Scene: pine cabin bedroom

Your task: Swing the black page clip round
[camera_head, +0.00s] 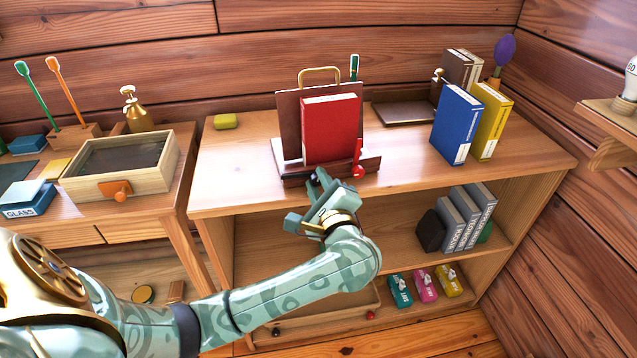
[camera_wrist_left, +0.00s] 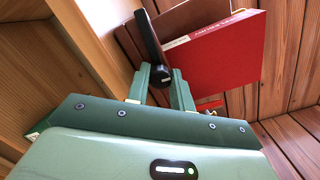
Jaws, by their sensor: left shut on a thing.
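The black page clip (camera_wrist_left: 149,38) shows in the left wrist view as a slim dark arm with a round end. My left gripper (camera_wrist_left: 160,82) is shut on its round end, and the arm sticks out past the fingers beside the red book (camera_wrist_left: 218,52). In the head view my left gripper (camera_head: 319,183) is at the front left of the book stand (camera_head: 370,166). The black clip is mostly hidden there. The red book (camera_head: 331,128) stands upright on the stand, with a red clip (camera_head: 359,160) at its right. My right gripper is in neither view.
Blue (camera_head: 456,124) and yellow (camera_head: 490,122) books stand to the right on the shelf top. A dark tray (camera_head: 405,112) lies behind, and a yellow-green block (camera_head: 226,121) lies at the left. The top's front right is clear. A wooden box (camera_head: 125,167) is on the left desk.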

